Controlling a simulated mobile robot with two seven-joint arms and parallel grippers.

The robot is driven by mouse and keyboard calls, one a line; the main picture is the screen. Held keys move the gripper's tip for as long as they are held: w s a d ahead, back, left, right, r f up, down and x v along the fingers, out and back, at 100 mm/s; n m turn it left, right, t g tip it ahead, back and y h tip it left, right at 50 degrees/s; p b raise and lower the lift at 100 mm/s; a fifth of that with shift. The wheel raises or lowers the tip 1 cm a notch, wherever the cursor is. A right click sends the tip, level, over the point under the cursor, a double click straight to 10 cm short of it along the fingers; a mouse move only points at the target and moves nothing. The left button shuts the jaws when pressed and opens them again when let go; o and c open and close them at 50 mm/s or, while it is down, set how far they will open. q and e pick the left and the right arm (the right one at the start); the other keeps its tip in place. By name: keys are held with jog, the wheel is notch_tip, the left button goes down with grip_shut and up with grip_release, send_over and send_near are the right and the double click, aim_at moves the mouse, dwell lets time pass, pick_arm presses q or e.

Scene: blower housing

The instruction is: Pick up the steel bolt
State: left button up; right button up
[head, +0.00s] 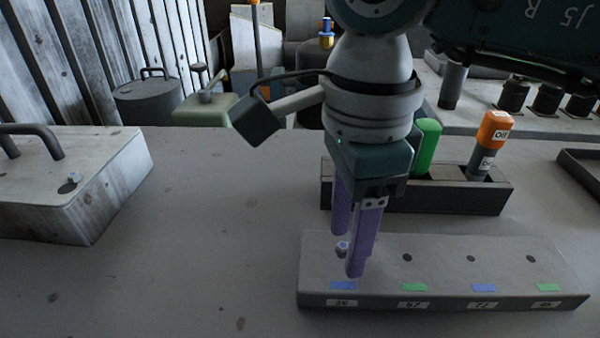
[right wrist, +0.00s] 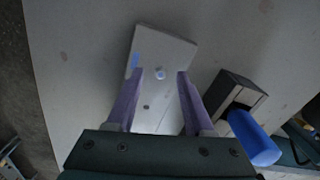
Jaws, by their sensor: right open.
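The steel bolt (head: 342,248) is a small grey piece standing at the leftmost hole of a grey plate with several holes (head: 440,262). My right gripper (head: 347,255) points down over that end of the plate. Its two purple fingers are apart, with the bolt beside the nearer finger. In the right wrist view the bolt (right wrist: 159,73) shows in the gap between the open fingertips (right wrist: 160,76), and nothing is gripped. A second small bolt-like piece (head: 74,178) sits on the pale housing (head: 95,205) at the left. My left gripper is out of view.
Behind the plate stands a dark bin (head: 450,200) with a green cylinder (head: 428,148) and an orange-topped bottle (head: 487,145). A dark tray (head: 580,170) lies at the right edge. The table (head: 210,240) between housing and plate is clear.

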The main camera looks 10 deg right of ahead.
jog(key=shift+c, duration=0.4)
jog(key=c, duration=0.4)
grip_shut()
jog(key=shift+r+p, duration=0.35)
jog(key=shift+p, duration=0.15)
notch_tip(320, 180, up, 20)
jog(key=shift+f, duration=0.1)
